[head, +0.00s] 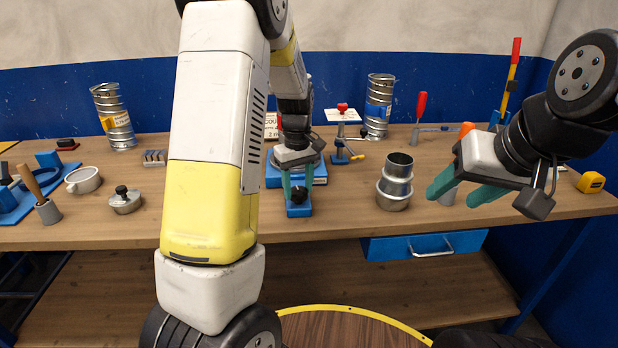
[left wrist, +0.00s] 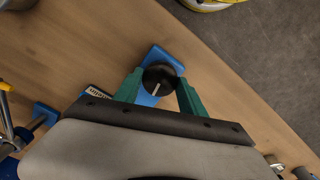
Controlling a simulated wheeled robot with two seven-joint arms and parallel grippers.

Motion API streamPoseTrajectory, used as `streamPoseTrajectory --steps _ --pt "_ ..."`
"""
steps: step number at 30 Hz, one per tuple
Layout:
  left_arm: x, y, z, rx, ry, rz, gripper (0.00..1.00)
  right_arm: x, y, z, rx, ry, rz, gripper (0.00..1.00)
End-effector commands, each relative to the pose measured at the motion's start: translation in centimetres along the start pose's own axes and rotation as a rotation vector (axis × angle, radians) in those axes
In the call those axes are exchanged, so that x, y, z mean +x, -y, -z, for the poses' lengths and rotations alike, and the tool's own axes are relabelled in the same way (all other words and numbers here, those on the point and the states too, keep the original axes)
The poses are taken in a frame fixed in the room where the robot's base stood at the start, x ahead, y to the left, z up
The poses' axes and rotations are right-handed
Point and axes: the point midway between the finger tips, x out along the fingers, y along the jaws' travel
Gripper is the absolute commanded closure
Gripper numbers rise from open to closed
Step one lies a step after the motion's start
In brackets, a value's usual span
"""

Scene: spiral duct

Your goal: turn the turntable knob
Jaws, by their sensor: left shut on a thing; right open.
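The turntable knob (head: 299,195) is black and sits on a small blue block (head: 299,211) at the front of the turntable's blue base (head: 319,172). In the left wrist view the knob (left wrist: 158,76) shows a white pointer line. My left gripper (head: 298,188) reaches down from above and is shut on the knob, with one teal finger on each side. Its fingers also show in the left wrist view (left wrist: 159,85). My left arm and wrist hide much of the turntable. My right gripper (head: 456,190) is open and empty above the right part of the bench.
A stepped metal duct piece (head: 396,184) stands right of the turntable. A blue stand with a red knob (head: 342,112) is behind it. Spiral ducts (head: 113,118) (head: 379,107) stand at the back. A lidded pot (head: 124,201) and a handled cup (head: 83,180) are at left.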

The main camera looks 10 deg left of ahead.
Motion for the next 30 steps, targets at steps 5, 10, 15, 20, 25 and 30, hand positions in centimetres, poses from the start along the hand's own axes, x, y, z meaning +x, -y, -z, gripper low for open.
streamPoseTrajectory --steps 5,10,15,20,25,30 --pt "-0.1 -0.1 0.1 0.001 -0.003 -0.002 0.33 0.0 0.0 0.0 0.000 0.000 0.000 0.47" --pt "-0.1 0.0 0.1 0.001 -0.002 -0.001 0.30 0.0 0.0 0.0 0.000 0.000 0.000 0.47" --pt "-0.2 0.0 0.0 0.001 -0.001 -0.001 0.30 0.0 0.0 0.0 0.000 0.000 0.000 0.47" --pt "-1.9 -0.1 0.1 0.003 -0.004 -0.004 0.30 0.0 0.0 0.0 0.000 0.000 0.000 0.47" --pt "-5.0 -0.1 0.1 0.002 -0.005 -0.005 0.30 0.0 0.0 0.0 0.000 0.000 0.000 0.47" --pt "-7.1 -0.1 0.1 0.001 -0.004 -0.004 0.30 0.0 0.0 0.0 0.000 0.000 0.000 0.47"
